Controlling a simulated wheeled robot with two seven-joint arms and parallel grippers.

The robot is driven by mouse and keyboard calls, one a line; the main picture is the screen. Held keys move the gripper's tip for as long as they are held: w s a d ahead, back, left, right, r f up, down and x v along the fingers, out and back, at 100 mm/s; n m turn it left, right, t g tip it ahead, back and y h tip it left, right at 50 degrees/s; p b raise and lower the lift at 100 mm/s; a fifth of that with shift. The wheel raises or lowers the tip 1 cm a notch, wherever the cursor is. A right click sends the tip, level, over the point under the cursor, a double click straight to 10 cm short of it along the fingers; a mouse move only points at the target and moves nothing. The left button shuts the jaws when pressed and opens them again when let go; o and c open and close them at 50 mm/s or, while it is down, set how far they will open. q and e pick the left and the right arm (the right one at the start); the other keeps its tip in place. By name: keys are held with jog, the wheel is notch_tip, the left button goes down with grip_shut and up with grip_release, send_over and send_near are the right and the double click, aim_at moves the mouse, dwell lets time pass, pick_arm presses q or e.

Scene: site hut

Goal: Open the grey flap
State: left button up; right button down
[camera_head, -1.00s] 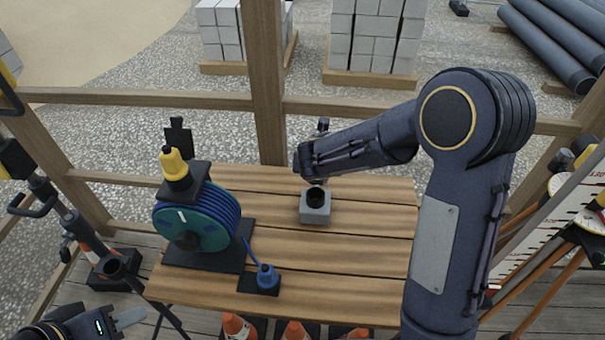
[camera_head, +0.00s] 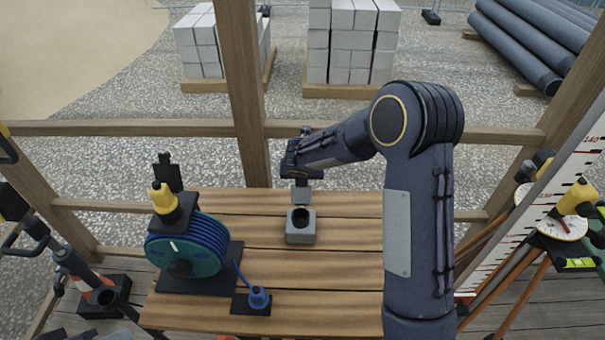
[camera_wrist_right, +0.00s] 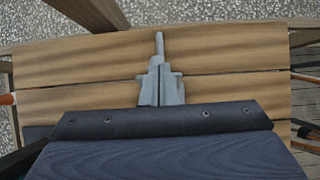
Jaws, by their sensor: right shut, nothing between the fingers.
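A small grey box (camera_head: 300,232) with a round dark opening in its top stands on the wooden table. My right gripper (camera_head: 302,192) is just behind and above the box, pointing down, with a small grey piece under its dark body. I cannot tell whether this piece is only my fingers or includes the grey flap. No separate flap can be made out on the box. In the right wrist view the grey fingers (camera_wrist_right: 160,60) are together and empty over the boards. The box is not visible there. My left gripper is out of view.
A blue cable reel (camera_head: 188,250) with a yellow-topped piece stands left of the box. A wooden rail (camera_head: 130,127) and post (camera_head: 243,90) stand behind the table (camera_head: 345,265). Tripod-like gear stands at right.

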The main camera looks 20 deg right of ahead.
jog(key=shift+w+d+r, duration=0.1)
jog(key=shift+w+d, duration=0.1)
dwell(0.3)
jog(key=shift+r, duration=0.15)
jog(key=shift+w+d+r, duration=0.1)
jog(key=shift+w+r, duration=0.1)
jog(key=shift+r, duration=0.15)
jog(key=v, duration=0.8)
jog(key=s+d+r+m+g+y+b, duration=0.1)
jog(key=s+d+r+m, duration=0.1)
jog(key=s+m, duration=0.6)
jog(key=s+d+r+m+y+b, duration=0.1)
jog(key=s+d+r+m+b, duration=0.1)
jog(key=s+m, duration=0.6)
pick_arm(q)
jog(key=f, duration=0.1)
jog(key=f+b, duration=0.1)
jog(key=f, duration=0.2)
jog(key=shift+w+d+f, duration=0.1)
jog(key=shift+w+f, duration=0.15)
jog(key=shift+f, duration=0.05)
pick_arm(e)
jog(key=s+a+f+m+y, duration=0.1)
jog(key=s+a+m+y, duration=0.1)
jog(key=s+m, duration=0.6)
jog(key=s+a+f+m+y, duration=0.1)
jog(key=s+a+m, duration=0.3)
jog(key=s+m, duration=0.4)
jog(key=shift+m+y, duration=0.6)
